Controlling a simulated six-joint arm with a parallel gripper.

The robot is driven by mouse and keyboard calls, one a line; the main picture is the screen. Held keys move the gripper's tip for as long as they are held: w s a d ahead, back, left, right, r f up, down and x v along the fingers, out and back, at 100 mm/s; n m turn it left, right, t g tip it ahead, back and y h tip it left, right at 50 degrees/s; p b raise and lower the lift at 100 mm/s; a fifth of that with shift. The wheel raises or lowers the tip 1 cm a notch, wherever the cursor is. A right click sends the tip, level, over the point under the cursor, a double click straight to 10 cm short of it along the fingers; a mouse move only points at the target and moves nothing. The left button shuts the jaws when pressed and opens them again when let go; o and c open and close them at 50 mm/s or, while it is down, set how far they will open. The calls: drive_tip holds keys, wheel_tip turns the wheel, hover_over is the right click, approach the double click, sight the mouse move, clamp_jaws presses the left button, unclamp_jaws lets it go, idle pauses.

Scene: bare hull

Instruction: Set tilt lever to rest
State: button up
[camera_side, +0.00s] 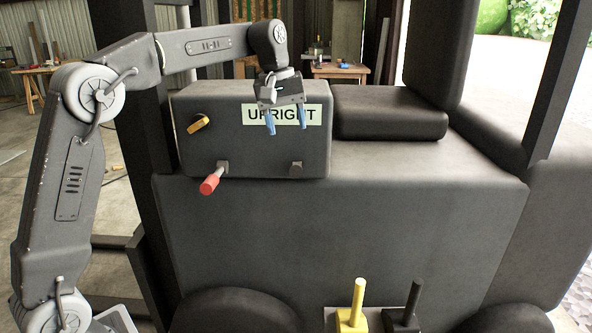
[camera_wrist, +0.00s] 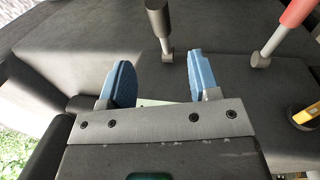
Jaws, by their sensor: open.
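A dark grey control box (camera_side: 225,110) bears a white sign reading "UPRIGHT" (camera_side: 315,115), partly covered by my gripper (camera_side: 287,130). A red-handled lever (camera_side: 211,184) juts out from the box's lower left; it also shows in the wrist view (camera_wrist: 298,12). A second lever, dark-handled (camera_wrist: 157,18), stands to its left in the wrist view; in the side view its small mount (camera_side: 296,167) shows at the lower right, but its handle is hard to make out. Neither lever carries a readable name. My gripper's blue fingers are apart and empty, in front of the sign and above the dark lever's mount.
A yellow knob (camera_side: 198,123) sits on the box's upper left. A yellow lever (camera_side: 353,318) and a black lever (camera_side: 405,316) stand in the near foreground. A black seat (camera_side: 390,115) is right of the box, and a dark post (camera_side: 145,100) is left of it.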

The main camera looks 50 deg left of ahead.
sight(296, 169)
drive_tip(key=f, duration=0.4)
drive_tip(key=w+d+f, duration=0.1)
drive_tip(key=f, duration=0.6)
drive_tip(key=shift+w+d+f, duration=0.2)
drive_tip(key=shift+w+f, duration=0.1)
clamp_jaws()
